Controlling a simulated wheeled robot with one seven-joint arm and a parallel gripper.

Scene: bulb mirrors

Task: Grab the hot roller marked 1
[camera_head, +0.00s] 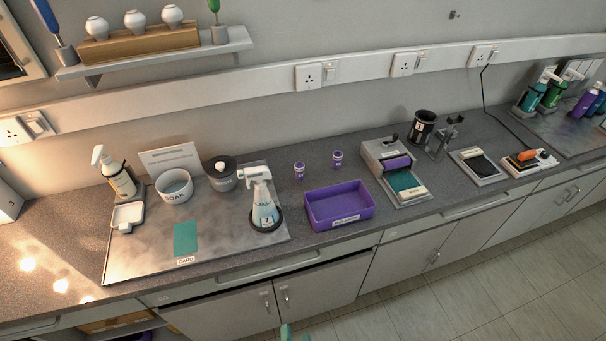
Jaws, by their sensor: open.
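Two small purple rollers stand upright on the grey counter, one at the left (299,171) and one at the right (337,159). Each bears a small pale mark, too small to read, so I cannot tell which is marked 1. Another purple roller-like piece (397,163) lies in a grey device (375,149) to their right. The teal tips of my gripper (295,336) just show at the bottom edge, in front of the cabinets and well below the counter. My gripper is open, and nothing shows between the tips. Most of it is out of frame.
A purple bin (340,220) stands in front of the rollers. A spray bottle (264,205) stands left of it on a tray (135,262) with a soap bowl (174,201). A black cup (422,127) stands behind the device. Bare counter surrounds the rollers.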

